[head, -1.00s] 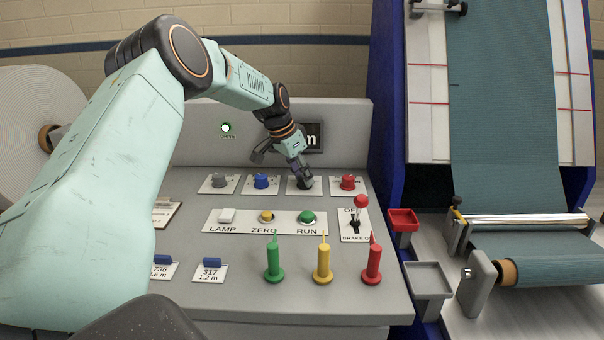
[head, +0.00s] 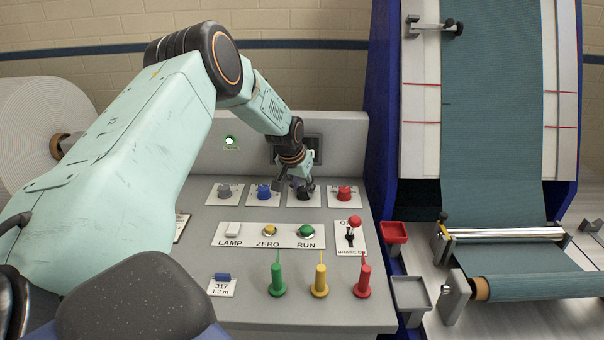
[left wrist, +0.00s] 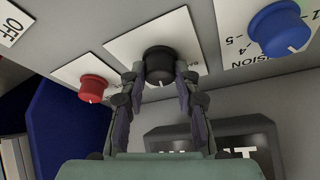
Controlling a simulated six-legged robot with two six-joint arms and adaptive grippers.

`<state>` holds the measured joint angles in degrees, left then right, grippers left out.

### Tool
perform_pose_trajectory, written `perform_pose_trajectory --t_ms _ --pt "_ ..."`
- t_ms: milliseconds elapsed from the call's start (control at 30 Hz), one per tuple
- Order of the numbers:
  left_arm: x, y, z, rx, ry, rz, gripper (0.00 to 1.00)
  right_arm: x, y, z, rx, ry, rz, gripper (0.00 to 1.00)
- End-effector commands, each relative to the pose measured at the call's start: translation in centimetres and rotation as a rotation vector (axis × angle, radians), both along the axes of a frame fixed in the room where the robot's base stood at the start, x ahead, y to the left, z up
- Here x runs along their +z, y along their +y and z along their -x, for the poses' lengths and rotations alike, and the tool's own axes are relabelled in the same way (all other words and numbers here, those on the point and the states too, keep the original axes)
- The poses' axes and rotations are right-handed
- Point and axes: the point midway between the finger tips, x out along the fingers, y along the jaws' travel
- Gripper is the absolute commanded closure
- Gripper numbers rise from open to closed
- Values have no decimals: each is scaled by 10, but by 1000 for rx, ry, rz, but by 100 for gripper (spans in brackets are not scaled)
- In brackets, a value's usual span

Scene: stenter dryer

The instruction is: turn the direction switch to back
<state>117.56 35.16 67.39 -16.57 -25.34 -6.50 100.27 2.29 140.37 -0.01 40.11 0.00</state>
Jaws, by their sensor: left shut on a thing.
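The direction switch is a black round knob (left wrist: 160,65) on a white plate, in the left wrist view. It also shows in the head view (head: 303,193), partly covered by my gripper. My left gripper (left wrist: 158,78) is shut on the black knob, with one finger on each side of it. In the head view my left gripper (head: 300,186) reaches down onto the panel's back row of knobs. The lettering on the knob's plate is mostly hidden. My right gripper is not in view.
A red knob (head: 345,193) sits to the right of the black one, and a blue knob (head: 264,191) to its left. Lamp, zero and run buttons (head: 269,231) and a red-tipped brake lever (head: 354,222) are in front. Green, yellow and red pegs (head: 319,280) stand near the front edge.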

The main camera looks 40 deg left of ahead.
Motion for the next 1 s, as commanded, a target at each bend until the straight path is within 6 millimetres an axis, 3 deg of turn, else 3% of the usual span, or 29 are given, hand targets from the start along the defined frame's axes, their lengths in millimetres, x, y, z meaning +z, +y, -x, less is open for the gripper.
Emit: perform_pose_trajectory --t_ms 33,500,800,1000 --pt "6 -1 0 25 3 -2 100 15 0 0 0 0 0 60" --pt "6 -3 -1 303 2 -4 100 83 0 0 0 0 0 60" --pt "4 -4 -3 501 -1 -4 100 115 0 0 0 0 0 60" --pt "3 -4 -4 671 -3 -3 100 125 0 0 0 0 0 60"
